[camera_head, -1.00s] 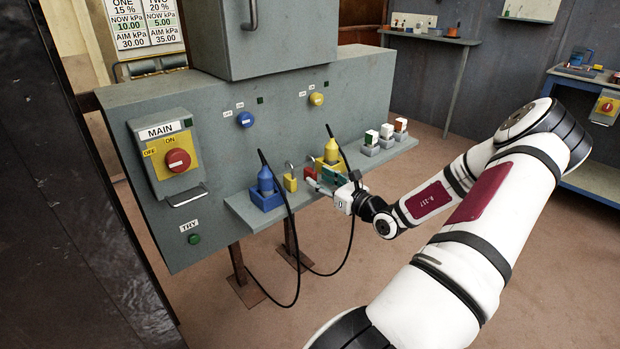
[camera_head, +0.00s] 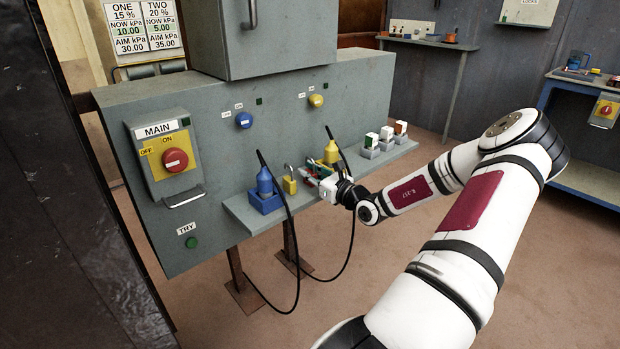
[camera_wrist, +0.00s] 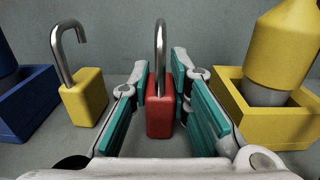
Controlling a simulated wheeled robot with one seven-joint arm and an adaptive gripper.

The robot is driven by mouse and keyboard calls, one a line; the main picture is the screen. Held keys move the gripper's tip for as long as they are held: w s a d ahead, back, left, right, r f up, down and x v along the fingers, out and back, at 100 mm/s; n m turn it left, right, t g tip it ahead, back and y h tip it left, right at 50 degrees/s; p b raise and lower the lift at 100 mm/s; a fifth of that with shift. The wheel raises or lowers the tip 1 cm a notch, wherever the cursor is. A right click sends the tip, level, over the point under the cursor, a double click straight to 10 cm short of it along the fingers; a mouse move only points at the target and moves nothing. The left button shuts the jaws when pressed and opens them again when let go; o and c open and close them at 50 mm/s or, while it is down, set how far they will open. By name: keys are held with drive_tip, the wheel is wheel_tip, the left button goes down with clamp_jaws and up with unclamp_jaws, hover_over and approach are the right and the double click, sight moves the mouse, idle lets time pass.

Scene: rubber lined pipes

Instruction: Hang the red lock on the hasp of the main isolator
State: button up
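The red lock (camera_wrist: 160,103) stands upright on the shelf, its grey shackle pointing up. In the wrist view it is between the two teal finger pads of my gripper (camera_wrist: 158,112). The fingers are apart, with a visible gap on the left side; the right pad is close to the lock. In the head view my gripper (camera_head: 312,178) is at the shelf and largely hides the lock. The main isolator (camera_head: 162,160) is on the cabinet's left, with a red knob (camera_head: 174,160) on a yellow plate. A grey hasp loop (camera_head: 184,199) sticks out at its lower edge.
A yellow lock (camera_wrist: 85,98) with an open shackle stands left of the red one. A blue holder (camera_wrist: 35,103) and a yellow holder (camera_wrist: 270,115) flank them. Black cables (camera_head: 295,250) hang before the shelf (camera_head: 245,214). Small blocks (camera_head: 386,135) stand farther right.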

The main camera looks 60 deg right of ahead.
clamp_jaws()
wheel_tip(320, 180, up, 10)
drive_tip(key=p, duration=0.3)
drive_tip(key=shift+f, duration=0.1)
idle(0.5)
wheel_tip(320, 180, down, 8)
drive_tip(key=shift+r+b, duration=0.25)
drive_tip(key=shift+b, duration=0.9)
drive_tip(key=shift+f, duration=0.95)
drive_tip(key=shift+f, duration=0.15)
